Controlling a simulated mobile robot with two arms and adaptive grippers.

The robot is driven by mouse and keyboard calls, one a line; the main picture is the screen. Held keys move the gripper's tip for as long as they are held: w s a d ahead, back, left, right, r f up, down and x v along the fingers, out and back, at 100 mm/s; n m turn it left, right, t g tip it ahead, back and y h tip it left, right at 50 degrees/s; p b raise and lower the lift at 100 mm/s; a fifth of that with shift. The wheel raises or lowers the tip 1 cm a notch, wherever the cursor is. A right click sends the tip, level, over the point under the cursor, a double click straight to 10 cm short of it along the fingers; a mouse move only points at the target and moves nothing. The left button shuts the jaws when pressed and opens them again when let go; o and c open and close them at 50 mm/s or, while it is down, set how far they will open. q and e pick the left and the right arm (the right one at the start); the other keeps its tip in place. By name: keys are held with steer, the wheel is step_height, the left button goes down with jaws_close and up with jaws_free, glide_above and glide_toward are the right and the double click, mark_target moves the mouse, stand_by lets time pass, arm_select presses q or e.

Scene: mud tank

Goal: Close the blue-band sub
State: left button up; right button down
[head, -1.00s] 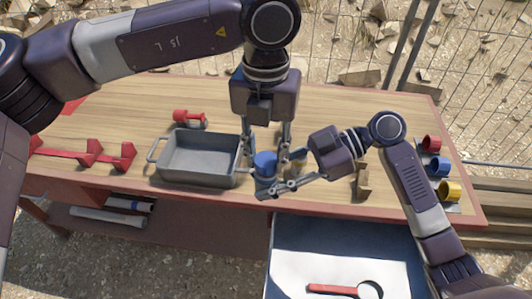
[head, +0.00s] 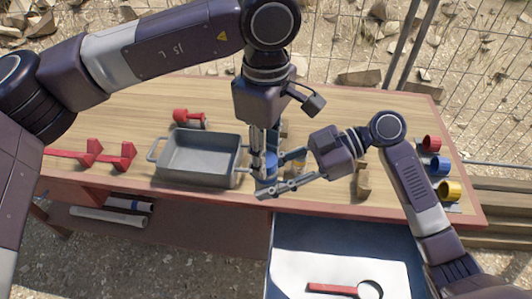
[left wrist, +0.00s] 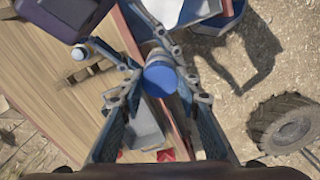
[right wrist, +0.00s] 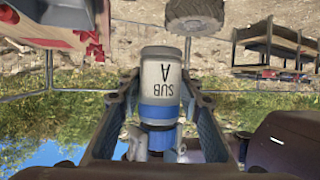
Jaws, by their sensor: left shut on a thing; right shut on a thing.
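The blue-band sub is a pale grey cylinder (right wrist: 163,78) marked "SUB A" with a blue band, seen upside down in the right wrist view. My right gripper (head: 268,188) is shut around its side above the table's front edge. A round blue top (left wrist: 160,78) shows from above in the left wrist view. My left gripper (head: 264,160) comes down from above and is shut on this top, its fingers on opposite sides. In the head view the fingers hide most of the sub. I cannot tell how far the top is seated.
A grey metal tray (head: 160,178) stands just left of the grippers. Red, blue and yellow cups (head: 438,167) stand at the right.

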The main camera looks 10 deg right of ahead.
arm_select(q)
steer(key=m, duration=0.4)
steer(key=shift+w+m, duration=0.1)
steer(key=shift+m, duration=0.3)
steer(key=o, duration=1.4)
steer(key=shift+r, duration=0.1)
step_height(320, 180, up, 12)
steer(key=shift+f, duration=0.1)
